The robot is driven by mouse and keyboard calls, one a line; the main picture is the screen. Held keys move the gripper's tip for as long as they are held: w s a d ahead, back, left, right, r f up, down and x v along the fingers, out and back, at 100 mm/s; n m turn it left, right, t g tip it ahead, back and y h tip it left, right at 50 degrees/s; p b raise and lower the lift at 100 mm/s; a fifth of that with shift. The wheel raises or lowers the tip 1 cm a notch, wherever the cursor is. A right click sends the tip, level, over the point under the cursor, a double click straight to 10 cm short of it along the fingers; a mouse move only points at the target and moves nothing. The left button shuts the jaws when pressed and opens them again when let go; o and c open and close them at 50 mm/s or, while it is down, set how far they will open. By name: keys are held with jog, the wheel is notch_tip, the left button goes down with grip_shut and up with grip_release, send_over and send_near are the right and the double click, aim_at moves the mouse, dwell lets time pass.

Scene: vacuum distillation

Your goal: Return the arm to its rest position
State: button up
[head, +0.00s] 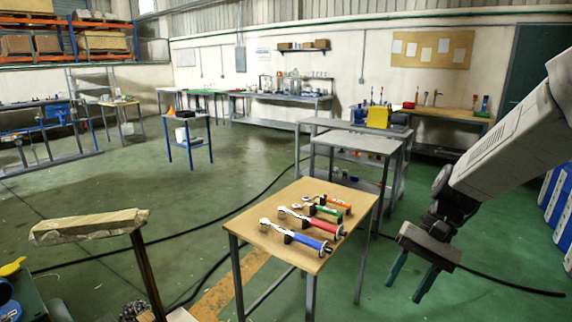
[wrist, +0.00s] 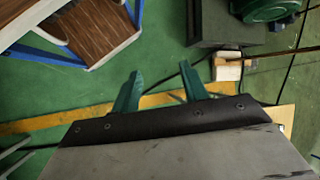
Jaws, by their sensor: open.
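My arm comes in from the right side of the head view. My gripper (head: 408,286) hangs at its end with the two green fingers apart and nothing between them. It points down, to the right of the wooden-topped table (head: 262,249) and apart from it. In the wrist view my gripper (wrist: 158,82) also shows open and empty, with green floor and a yellow floor line beyond the fingertips.
Tools with blue (head: 307,241), red (head: 330,227), green and orange handles lie on the table. A grey metal table (head: 362,143) stands behind it. Black cables cross the floor. A wooden beam (head: 90,226) on a post stands at the left. Blue panels (head: 560,200) stand far right.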

jog(key=s+d+r+n+t+h, duration=0.1)
jog(key=s+r+n+t+h, duration=0.1)
jog(key=s+r, duration=0.3)
jog(key=s+d+r+n+t+h, duration=0.1)
jog(key=s+r+n+t+h, duration=0.1)
jog(key=s, duration=1.1)
jog(key=shift+s+d+r+t+h, duration=0.2)
jog(key=shift+d+r+t+h, duration=0.25)
jog(key=shift+r+h, duration=0.7)
